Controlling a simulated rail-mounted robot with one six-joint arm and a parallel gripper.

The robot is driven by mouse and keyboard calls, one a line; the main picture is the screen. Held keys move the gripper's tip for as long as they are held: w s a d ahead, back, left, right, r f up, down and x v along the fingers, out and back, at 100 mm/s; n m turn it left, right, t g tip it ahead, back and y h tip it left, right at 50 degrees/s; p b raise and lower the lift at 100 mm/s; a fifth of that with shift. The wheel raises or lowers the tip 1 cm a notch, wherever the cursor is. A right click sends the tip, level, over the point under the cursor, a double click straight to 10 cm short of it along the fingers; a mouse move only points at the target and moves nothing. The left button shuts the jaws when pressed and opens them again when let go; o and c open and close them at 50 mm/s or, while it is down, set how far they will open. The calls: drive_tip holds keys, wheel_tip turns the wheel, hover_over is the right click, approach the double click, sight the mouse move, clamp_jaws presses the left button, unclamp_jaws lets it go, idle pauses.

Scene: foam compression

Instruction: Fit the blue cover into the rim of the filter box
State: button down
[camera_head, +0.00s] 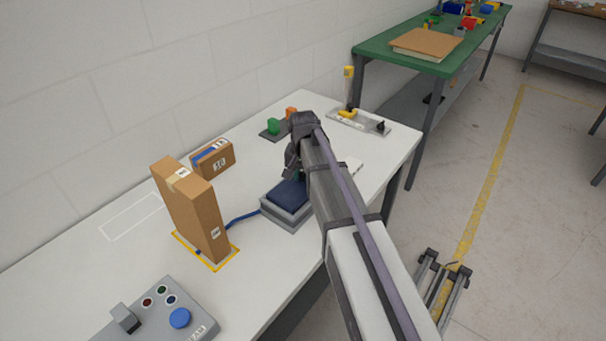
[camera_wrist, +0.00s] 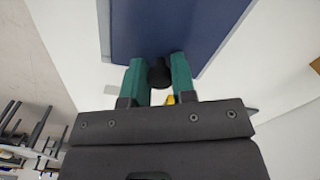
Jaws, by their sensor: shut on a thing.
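The blue cover (camera_head: 289,195) is at the top of the grey filter box (camera_head: 284,220), near the front edge of the white table. My gripper (camera_head: 294,173) is over the cover's far side. In the wrist view my green gripper fingers (camera_wrist: 159,73) are shut on the black knob of the blue cover (camera_wrist: 175,28). My arm hides the right side of the box and part of the cover. I cannot tell whether the cover sits inside the rim or just above it.
A tall cardboard box (camera_head: 190,212) stands left of the filter box, with a smaller carton (camera_head: 213,158) behind it. A blue cable (camera_head: 243,216) runs to the filter box. A control panel (camera_head: 160,312) is at the front left. A grey tray (camera_head: 372,125) lies at the far right.

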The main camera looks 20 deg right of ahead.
drive_tip(key=shift+f+b, duration=0.3)
drive_tip(key=shift+f, duration=0.1)
drive_tip(key=c, duration=0.9)
unclamp_jaws()
drive_tip(key=shift+o, duration=0.2)
wheel_tip(320, 180, up, 11)
drive_tip(key=p, duration=1)
drive_tip(key=shift+f+p, duration=0.1)
drive_tip(key=shift+p, duration=0.3)
drive_tip(key=s+a+n, duration=0.2)
drive_tip(key=s, duration=0.8)
drive_tip(key=s+a+n, duration=0.1)
drive_tip(key=s+n, duration=0.2)
drive_tip(key=s, duration=0.7)
drive_tip(key=shift+s+a+n, duration=0.25)
drive_tip(key=shift+a+n, duration=0.05)
drive_tip(key=shift+a, duration=0.05)
